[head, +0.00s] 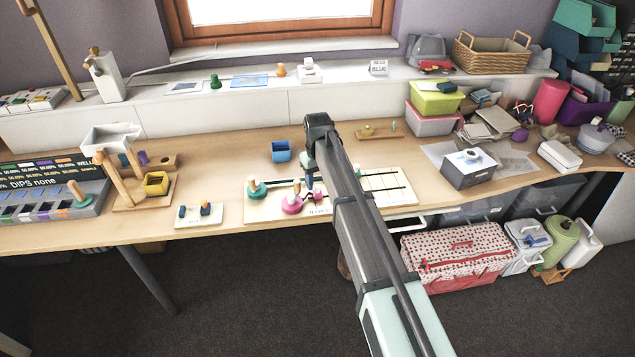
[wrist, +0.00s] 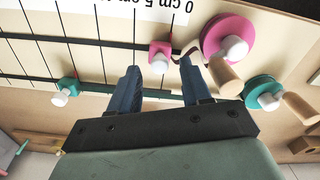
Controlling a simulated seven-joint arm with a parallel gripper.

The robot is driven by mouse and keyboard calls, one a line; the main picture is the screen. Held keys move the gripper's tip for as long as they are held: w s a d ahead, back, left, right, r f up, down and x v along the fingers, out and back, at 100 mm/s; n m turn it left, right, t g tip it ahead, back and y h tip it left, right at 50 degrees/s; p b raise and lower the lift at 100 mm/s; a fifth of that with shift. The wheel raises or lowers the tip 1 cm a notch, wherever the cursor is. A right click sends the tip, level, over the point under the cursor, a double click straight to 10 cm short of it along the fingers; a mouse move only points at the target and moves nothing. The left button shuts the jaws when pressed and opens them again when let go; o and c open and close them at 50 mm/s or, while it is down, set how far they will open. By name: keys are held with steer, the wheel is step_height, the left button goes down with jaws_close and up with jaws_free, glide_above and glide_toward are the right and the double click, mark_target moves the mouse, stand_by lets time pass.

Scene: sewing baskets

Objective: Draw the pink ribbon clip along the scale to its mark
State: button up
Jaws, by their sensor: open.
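The pink ribbon clip (wrist: 159,50) is a small block with a white knob, on a dark strip of the scale board near the printed "0 cm" end in the wrist view. My gripper (wrist: 160,68) is open, with one blue finger on each side of the knob in the picture. I cannot tell whether they touch it. The pink reel (wrist: 226,36) stands just right of the clip. The scale board (wrist: 25,55) has thin cross lines. In the head view my gripper (head: 308,181) is over the board (head: 372,183), and my arm hides part of it. I cannot make out the target mark.
A teal clip (wrist: 67,84) and teal reel (wrist: 263,88) sit on the lower strip.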

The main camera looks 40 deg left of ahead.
steer(key=shift+f, duration=0.55)
steer(key=shift+c, duration=0.2)
jaws_close()
